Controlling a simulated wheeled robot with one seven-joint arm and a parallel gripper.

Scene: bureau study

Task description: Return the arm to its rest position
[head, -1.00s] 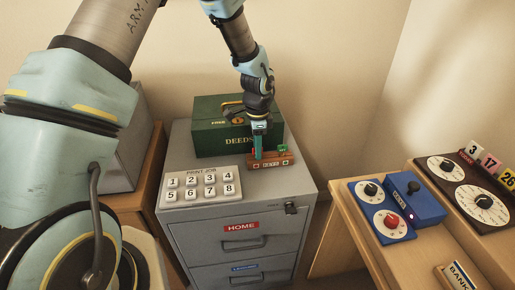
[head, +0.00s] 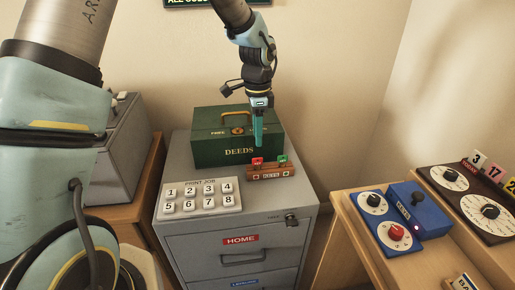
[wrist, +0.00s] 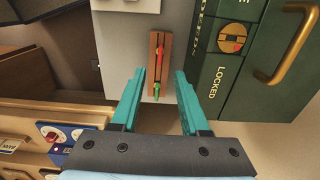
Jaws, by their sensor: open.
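My gripper (head: 258,130) is in the air above the grey filing cabinet, in front of the green deeds box (head: 215,150). In the wrist view my gripper (wrist: 161,75) shows two teal fingers spread apart with nothing held between them. Below it on the cabinet top lies a small wooden block (head: 270,172) with a red and a green piece on it. The block also shows in the wrist view (wrist: 158,68), beyond the fingertips and apart from them.
A white numbered keypad (head: 201,198) sits on the filing cabinet (head: 237,225). At the right, a desk (head: 345,212) carries blue dial boxes (head: 385,220) and a brown dial panel (head: 470,196). A grey machine (head: 122,145) stands at the left.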

